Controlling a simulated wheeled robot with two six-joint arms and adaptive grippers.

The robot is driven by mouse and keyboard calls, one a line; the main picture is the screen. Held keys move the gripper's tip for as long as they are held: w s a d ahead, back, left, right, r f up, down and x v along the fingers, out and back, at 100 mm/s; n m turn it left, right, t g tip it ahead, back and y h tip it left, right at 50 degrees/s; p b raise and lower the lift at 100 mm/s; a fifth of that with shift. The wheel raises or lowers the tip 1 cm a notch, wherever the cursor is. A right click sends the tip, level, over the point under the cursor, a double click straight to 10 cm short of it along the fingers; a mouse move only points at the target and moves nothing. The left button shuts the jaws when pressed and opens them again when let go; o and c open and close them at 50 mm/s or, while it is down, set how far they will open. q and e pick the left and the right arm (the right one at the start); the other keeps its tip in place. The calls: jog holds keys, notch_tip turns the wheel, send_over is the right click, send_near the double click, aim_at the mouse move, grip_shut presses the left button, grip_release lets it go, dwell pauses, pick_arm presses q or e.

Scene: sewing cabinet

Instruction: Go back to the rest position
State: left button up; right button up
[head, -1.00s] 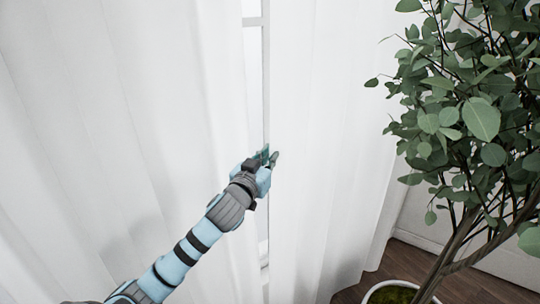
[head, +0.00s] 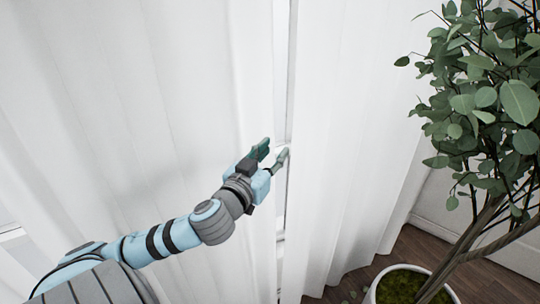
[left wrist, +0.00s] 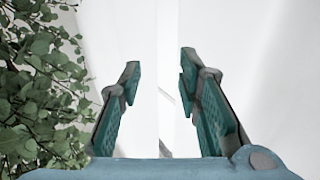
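My left gripper (head: 272,156) is in the middle of the head view, in front of the narrow gap between two white curtains. In the left wrist view its two teal fingers (left wrist: 160,90) stand wide apart with nothing held between them. The left curtain (head: 130,120) and the right curtain (head: 350,130) hang in long folds on either side of the gap. I cannot tell whether the fingertips touch the fabric. My right gripper is in neither view.
A leafy potted plant (head: 480,100) stands at the right in a white pot (head: 372,290) on a dark wood floor (head: 425,250). A white window frame (head: 292,70) shows through the curtain gap. Leaves also fill the left of the left wrist view (left wrist: 40,80).

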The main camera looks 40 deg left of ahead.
pick_arm(q)
jog(key=shift+v, duration=0.85)
